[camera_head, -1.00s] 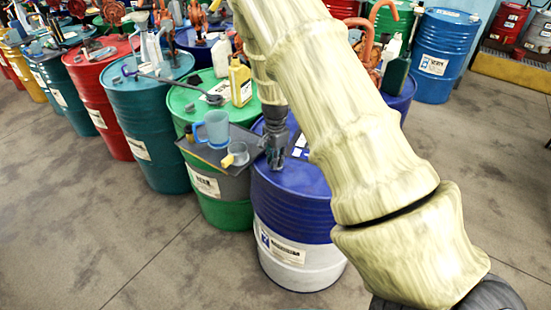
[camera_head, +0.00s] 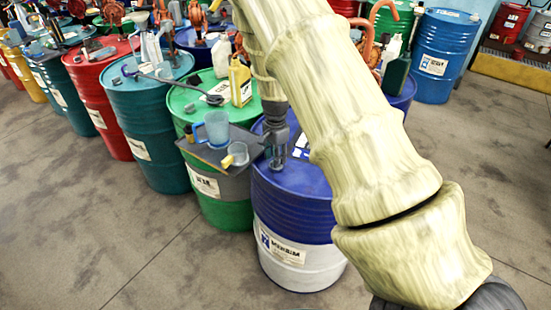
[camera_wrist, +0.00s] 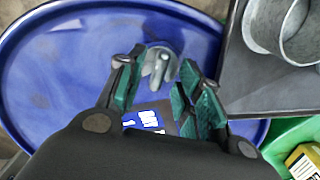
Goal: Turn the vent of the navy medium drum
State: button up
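The navy medium drum (camera_head: 290,205) has a blue upper part and a white lower band with a label. Its blue top (camera_wrist: 60,75) fills much of the wrist view. A small grey vent (camera_wrist: 158,66) with a raised grip stands on the top, near the tray. My gripper (camera_wrist: 162,72) points down over the drum top, its two teal-padded fingers apart on either side of the vent. Gaps show between the pads and the vent. In the head view my gripper (camera_head: 277,150) is at the drum's left rim, and the vent cannot be made out there.
A dark tray (camera_head: 215,158) with a blue jug (camera_head: 212,128) and a small cup (camera_head: 236,154) sits close to the left of my gripper. A green drum (camera_head: 222,205) stands beside the navy one.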

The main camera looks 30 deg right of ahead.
notch_tip(320, 180, up, 11)
jog(key=shift+f, duration=0.2)
dwell(0.6)
